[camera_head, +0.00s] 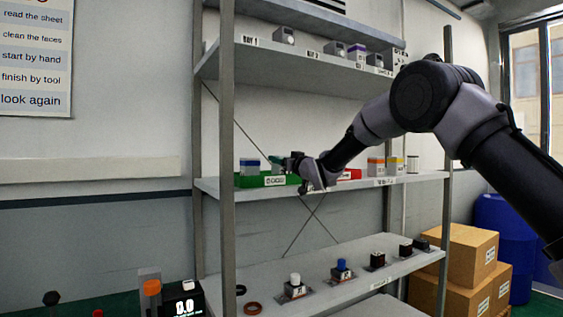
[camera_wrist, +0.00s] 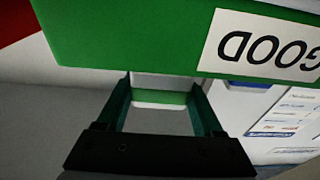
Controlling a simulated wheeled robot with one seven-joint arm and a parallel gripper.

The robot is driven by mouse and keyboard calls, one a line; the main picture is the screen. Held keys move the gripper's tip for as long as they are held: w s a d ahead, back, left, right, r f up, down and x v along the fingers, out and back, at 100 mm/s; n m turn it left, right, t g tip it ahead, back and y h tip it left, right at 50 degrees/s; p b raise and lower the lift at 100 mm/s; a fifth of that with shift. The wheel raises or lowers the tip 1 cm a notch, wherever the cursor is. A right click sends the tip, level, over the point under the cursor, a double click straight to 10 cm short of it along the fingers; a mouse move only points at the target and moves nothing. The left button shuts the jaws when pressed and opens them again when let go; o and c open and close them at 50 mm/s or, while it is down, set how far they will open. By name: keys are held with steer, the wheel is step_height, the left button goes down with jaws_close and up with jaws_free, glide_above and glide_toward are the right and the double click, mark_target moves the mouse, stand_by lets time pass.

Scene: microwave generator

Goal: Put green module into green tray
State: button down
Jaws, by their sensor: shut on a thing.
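The green tray (camera_head: 267,181) sits on the middle shelf at its left end, with a white label on its front. In the wrist view, its green wall (camera_wrist: 130,35) with an upside-down "GOOD" label fills the top, just beyond my fingertips. My gripper (camera_head: 279,160) is at the tray's right part, at about the height of its rim or above. It also shows in the wrist view (camera_wrist: 160,88), shut on the green module (camera_wrist: 160,98), a grey block with a green band between the two fingers. In the head view I cannot clearly make out the module.
A blue-topped module (camera_head: 250,166) stands in the green tray's left part. A red tray (camera_head: 349,174) is right of my gripper, with several modules further right. The upper shelf (camera_head: 300,57) is overhead. The lower shelf (camera_head: 320,283) holds several small devices.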

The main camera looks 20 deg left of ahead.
steer(key=shift+f, duration=0.2)
steer(key=shift+c, duration=0.2)
jaws_free()
steer(key=shift+f, duration=0.15)
